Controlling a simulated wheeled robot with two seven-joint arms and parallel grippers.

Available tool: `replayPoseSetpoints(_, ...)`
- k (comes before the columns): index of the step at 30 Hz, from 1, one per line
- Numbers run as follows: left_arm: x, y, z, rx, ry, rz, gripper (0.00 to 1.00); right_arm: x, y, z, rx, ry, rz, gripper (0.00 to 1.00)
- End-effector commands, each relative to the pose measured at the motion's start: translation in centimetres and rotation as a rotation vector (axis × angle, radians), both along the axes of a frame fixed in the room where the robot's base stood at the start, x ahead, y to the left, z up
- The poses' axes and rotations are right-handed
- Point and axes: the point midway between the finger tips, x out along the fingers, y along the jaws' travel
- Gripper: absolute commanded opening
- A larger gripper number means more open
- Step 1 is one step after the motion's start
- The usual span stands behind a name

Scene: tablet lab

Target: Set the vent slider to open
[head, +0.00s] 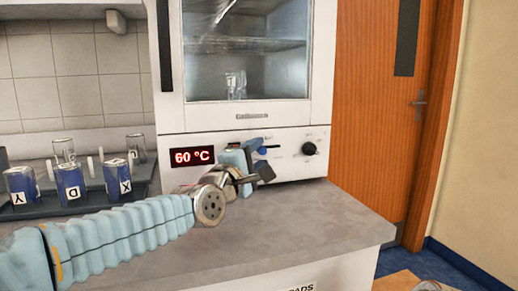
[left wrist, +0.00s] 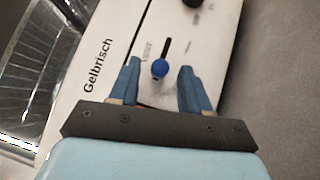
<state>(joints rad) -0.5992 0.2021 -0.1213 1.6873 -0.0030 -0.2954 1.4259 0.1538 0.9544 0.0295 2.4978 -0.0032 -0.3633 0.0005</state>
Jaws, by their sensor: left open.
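The vent slider's blue knob (left wrist: 160,68) sits at the near end of a short dark slot (left wrist: 166,47) in the left wrist view, with small vent lettering beside it. In the head view the knob (head: 262,150) is at the slot's left end on the oven's white front panel. My left gripper (left wrist: 160,75) is open, with one finger on each side of the knob and a gap to both. In the head view the gripper (head: 264,162) is at the panel and partly covers the slider area. My right gripper is not in view.
The white oven (head: 250,120) has a glass door, a red 60 °C display (head: 192,156) and a black dial (head: 309,148) to the slider's right. Labelled blue beakers (head: 70,184) stand in a dark rack on the left. The grey counter (head: 310,220) is clear in front.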

Motion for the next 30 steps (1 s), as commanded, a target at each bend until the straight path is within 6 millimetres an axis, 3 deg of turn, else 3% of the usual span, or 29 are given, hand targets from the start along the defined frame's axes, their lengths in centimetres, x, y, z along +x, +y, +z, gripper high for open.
replayPoseSetpoints(4, 1.06, -0.5, 0.18, 0.0, 0.0, 0.001, 0.47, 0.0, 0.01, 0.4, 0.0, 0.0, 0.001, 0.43)
replayPoseSetpoints(13, 1.24, -0.58, 0.16, 0.0, 0.0, 0.001, 0.47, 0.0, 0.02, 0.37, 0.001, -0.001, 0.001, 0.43)
replayPoseSetpoints(22, 1.22, -0.58, 0.15, 0.0, 0.0, 0.0, 0.01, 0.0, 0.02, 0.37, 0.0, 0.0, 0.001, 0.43)
replayPoseSetpoints(30, 1.22, -0.61, 0.13, 0.0, 0.001, 0.0, 0.0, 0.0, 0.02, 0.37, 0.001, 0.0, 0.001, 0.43)
